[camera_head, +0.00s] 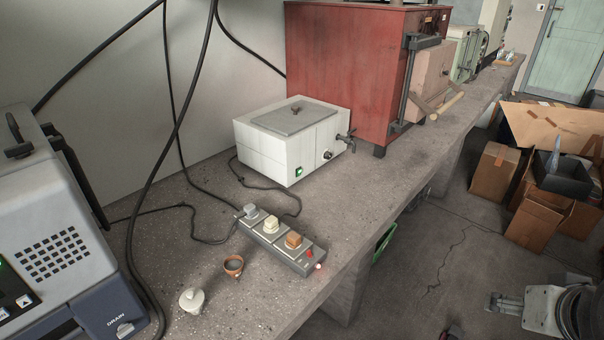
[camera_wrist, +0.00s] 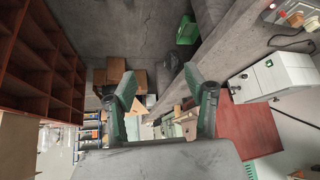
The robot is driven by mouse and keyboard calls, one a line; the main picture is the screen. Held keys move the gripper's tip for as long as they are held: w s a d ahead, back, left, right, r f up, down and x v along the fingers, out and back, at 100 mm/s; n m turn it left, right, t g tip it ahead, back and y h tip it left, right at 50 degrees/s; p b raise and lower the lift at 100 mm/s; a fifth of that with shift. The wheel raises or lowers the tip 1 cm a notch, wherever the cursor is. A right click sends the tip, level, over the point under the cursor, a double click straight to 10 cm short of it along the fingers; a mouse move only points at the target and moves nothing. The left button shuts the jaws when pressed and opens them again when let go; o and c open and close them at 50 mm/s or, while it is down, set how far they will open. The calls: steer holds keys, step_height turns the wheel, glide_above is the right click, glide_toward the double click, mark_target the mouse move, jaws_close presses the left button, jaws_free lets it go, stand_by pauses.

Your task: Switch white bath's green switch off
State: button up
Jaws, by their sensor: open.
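The white bath (camera_head: 275,150) is a boxy unit with a grey lid, standing on the bench in front of the red furnace. Its green switch (camera_head: 299,171) is small and bright, low on the front face at the left; a dark knob and a tap are farther right. In the wrist view the bath (camera_wrist: 285,75) is at the right, with its green switch (camera_wrist: 269,63) facing the camera side. My gripper (camera_wrist: 165,97) is open and empty, its two dark green fingers wide apart. It is away from the bath and not touching the switch.
A power strip (camera_head: 280,240) with several plugs lies before the bath, near the bench's front edge. The red furnace (camera_head: 340,65) stands behind. Black cables hang at the left. Cardboard boxes (camera_head: 495,170) sit on the floor.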

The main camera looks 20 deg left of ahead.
steer(key=w+a+r, duration=0.1)
steer(key=w, duration=0.1)
steer(key=w+a+r+m, duration=0.1)
steer(key=w, duration=0.1)
steer(key=w+a+r+m, duration=0.1)
steer(key=w, duration=0.1)
steer(key=shift+y+b, duration=0.3)
steer(key=shift+y, duration=0.1)
steer(key=c, duration=1.1)
steer(key=w+a+m, duration=0.1)
steer(key=w, duration=0.1)
steer(key=w+a+r+m, duration=0.1)
steer(key=w, duration=0.2)
steer(key=w+a+r+m+y, duration=0.1)
steer(key=w+a, duration=0.1)
steer(key=shift+w+b, duration=0.15)
steer(key=shift+b, duration=0.15)
jaws_close()
steer(key=w+a+f+m+g+y+b, duration=0.1)
steer(key=w+a+f+m+y, duration=0.4)
steer(key=w+a, duration=0.75)
steer(key=w+a+f+m+g+b, duration=0.1)
steer(key=w+a+f+m+b, duration=0.15)
steer(key=w+a+m, duration=0.7)
steer(key=w+a+f+m+g+y, duration=0.1)
steer(key=w+a+f+m+y, duration=0.1)
steer(key=w+a+f, duration=1)
steer(key=shift+w+a+f+y, duration=0.3)
steer(key=shift+w+a, duration=0.45)
steer(key=shift+w, duration=0.25)
